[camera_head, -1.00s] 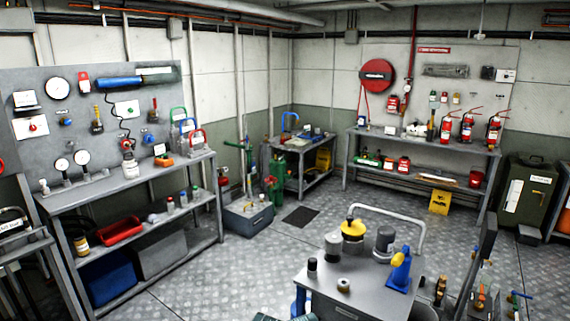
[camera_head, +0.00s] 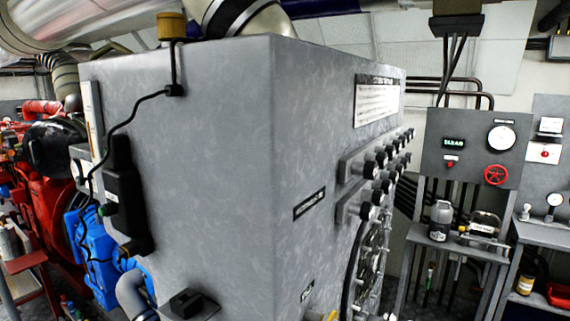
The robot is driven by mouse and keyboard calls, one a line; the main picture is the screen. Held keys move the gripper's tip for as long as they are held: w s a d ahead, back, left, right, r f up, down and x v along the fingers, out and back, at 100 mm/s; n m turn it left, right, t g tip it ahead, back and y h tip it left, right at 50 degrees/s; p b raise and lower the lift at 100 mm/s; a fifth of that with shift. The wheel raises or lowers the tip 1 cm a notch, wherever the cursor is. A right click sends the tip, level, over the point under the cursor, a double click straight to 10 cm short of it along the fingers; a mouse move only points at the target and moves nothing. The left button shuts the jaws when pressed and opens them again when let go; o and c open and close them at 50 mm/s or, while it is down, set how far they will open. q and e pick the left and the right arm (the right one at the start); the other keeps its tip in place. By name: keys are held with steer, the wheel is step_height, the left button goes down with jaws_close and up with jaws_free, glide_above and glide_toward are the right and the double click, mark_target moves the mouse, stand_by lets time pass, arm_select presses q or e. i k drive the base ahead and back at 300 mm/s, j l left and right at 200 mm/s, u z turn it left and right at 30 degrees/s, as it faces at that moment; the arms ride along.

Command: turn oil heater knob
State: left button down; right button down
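A tall grey cabinet (camera_head: 230,130) fills the middle of the head view. On its left face a black box (camera_head: 128,200) hangs with a black cable (camera_head: 135,118) running up to the top edge. A small greenish part (camera_head: 103,210) sits on its left side. Rows of black knobs (camera_head: 378,170) line the cabinet's right face. A red handwheel (camera_head: 496,174) is on a grey panel at the right. No label that I can read says oil heater, so I cannot tell which part is its knob. Neither of my grippers is in view.
Red machinery (camera_head: 50,200) and a blue block (camera_head: 92,250) stand left of the cabinet. A dark box on a small ledge (camera_head: 188,304) juts out low in front. A shelf (camera_head: 465,248) with a canister (camera_head: 440,220) stands at the right. Large pipes run overhead.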

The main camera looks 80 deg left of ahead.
mark_target(80, 179)
steer(key=u, duration=3.95)
steer(key=i+j+u, duration=0.1)
steer(key=i+u, duration=0.15)
steer(key=i, duration=0.5)
